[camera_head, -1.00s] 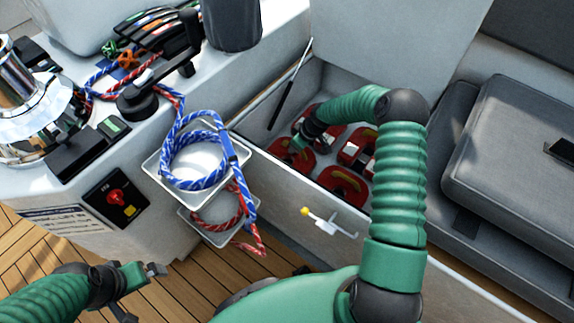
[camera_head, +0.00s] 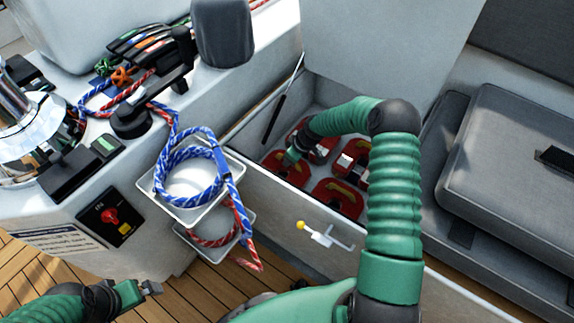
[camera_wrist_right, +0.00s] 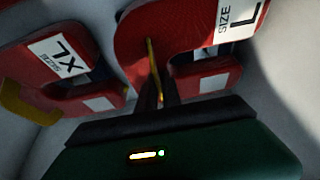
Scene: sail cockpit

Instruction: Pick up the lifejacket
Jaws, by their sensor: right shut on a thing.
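Several red lifejackets lie in the open locker; one (camera_head: 341,195) is in front, another (camera_head: 287,169) is at the left by my right gripper. My right gripper (camera_head: 292,156) reaches down into the locker. In the right wrist view its narrow fingers (camera_wrist_right: 158,88) are closed together on the yellow strap of the lifejacket marked L (camera_wrist_right: 190,32). A lifejacket marked XL (camera_wrist_right: 62,62) lies to the left there. My left gripper (camera_head: 142,301) is empty at the lower left, its fingers apart, away from the locker.
The locker lid (camera_head: 385,45) stands raised behind, with a dark strut (camera_head: 276,112) at the left. The front locker wall (camera_head: 275,198) carries a latch (camera_head: 325,236). Blue rope (camera_head: 190,150) hangs over white trays at left. Grey cushions (camera_head: 515,165) lie at right.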

